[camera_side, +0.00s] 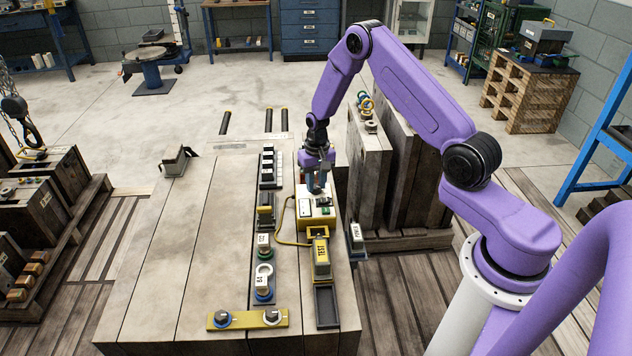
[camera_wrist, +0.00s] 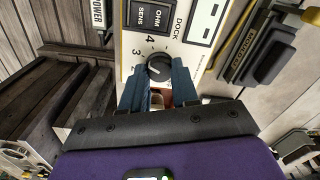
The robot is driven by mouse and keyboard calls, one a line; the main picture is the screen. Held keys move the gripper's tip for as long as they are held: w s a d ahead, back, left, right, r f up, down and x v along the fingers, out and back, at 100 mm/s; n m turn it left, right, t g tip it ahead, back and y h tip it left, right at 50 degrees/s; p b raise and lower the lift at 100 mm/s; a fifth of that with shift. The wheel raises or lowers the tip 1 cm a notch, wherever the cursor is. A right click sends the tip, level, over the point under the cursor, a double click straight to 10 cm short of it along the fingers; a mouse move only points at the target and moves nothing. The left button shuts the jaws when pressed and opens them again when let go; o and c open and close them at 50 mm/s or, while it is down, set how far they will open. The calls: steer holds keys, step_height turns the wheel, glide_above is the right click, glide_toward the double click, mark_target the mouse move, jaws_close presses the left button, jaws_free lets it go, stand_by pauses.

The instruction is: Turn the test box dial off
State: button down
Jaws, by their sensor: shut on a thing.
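The test box (camera_side: 317,221) is a cream box with a yellow lower edge, on the right part of the wooden bench. In the wrist view its pale face (camera_wrist: 200,52) carries a black dial (camera_wrist: 157,66), with the figures 3 and 4 beside it. A light mark shows on the dial, but I cannot tell which setting it points to. My gripper (camera_side: 317,188) reaches down onto the box from above. In the wrist view its blue fingers (camera_wrist: 158,74) are shut on the dial, one at each side. The fingers hide the dial's lower surroundings, and the off mark is not readable.
A yellow TEST unit (camera_side: 320,256) stands in front of the box, with a yellow cable beside it. A strip with switches and round parts (camera_side: 264,235) runs along the left. Wooden crates (camera_side: 372,165) stand close behind at the right. The bench's left half is mostly clear.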

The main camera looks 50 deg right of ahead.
steer(key=n, duration=0.4)
steer(key=shift+n, duration=0.3)
steer(key=n, duration=0.3)
steer(key=shift+w+n, duration=0.1)
steer(key=shift+n, duration=0.2)
steer(key=n, duration=1.1)
steer(key=shift+n, duration=0.4)
steer(key=n, duration=0.4)
steer(key=shift+r+n, duration=0.1)
steer(key=shift+n, duration=0.2)
steer(key=c, duration=0.8)
jaws_free()
steer(key=shift+c, duration=0.2)
